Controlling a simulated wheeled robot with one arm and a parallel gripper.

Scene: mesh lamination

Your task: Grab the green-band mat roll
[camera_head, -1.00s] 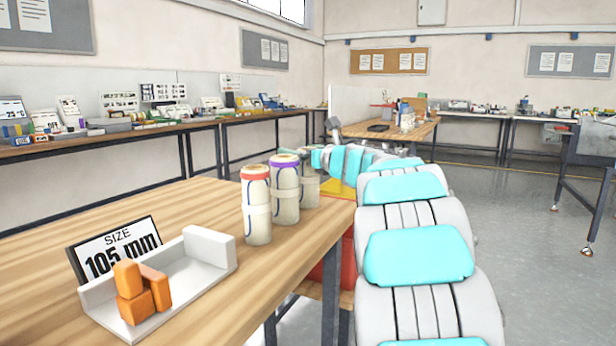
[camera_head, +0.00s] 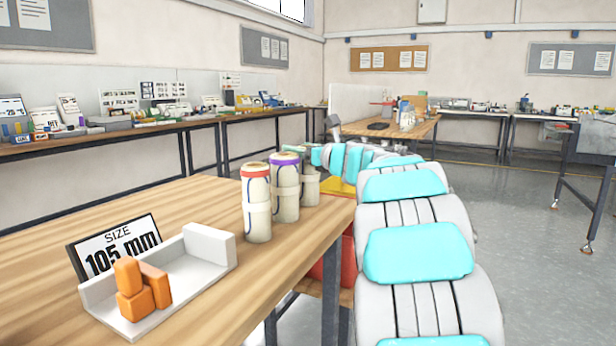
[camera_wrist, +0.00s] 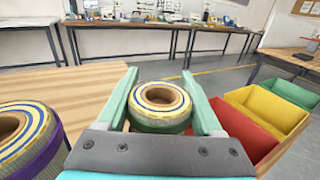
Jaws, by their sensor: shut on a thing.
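The green-band mat roll (camera_wrist: 160,106) is a striped roll with a brown core. It sits between the two pale green fingers of my gripper (camera_wrist: 163,100) in the wrist view, which are shut on it. In the head view this roll (camera_head: 311,187) is the rearmost of the three pale rolls, partly hidden, and my gripper (camera_head: 315,156) is at its top. I cannot tell whether its base touches the table. The purple-band roll (camera_head: 285,190) stands upright just in front of it and shows at the left of the wrist view (camera_wrist: 28,138).
A red-band roll (camera_head: 256,205) stands nearest on the wooden table (camera_head: 200,205). A grey cradle (camera_head: 205,262) with orange blocks and a 105 mm sign (camera_head: 117,248) is at the front left. Red (camera_wrist: 245,132), yellow (camera_wrist: 268,108) and green (camera_wrist: 293,92) bins lie right of the table edge.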

